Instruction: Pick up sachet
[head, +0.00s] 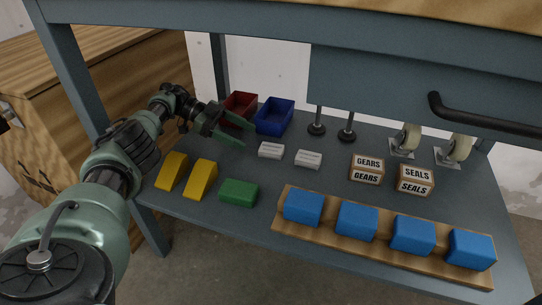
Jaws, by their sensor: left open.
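Two small white packets with faint print lie on the grey-blue shelf. The left packet (271,150) is near the middle of the shelf and the right packet (308,158) is beside it. They look most like sachets, but I cannot tell for sure. My left gripper (242,132) is open and empty, its green fingers pointing right. It is above the shelf, up and to the left of the left packet and apart from it. My right gripper is not in view.
A red bin (240,105) and a blue bin (274,116) stand behind the gripper. Yellow wedges (200,179), a green block (239,191), GEARS (367,169) and SEALS (415,179) boxes and a wooden board (380,254) with blue blocks surround the packets. A beam overhangs the shelf.

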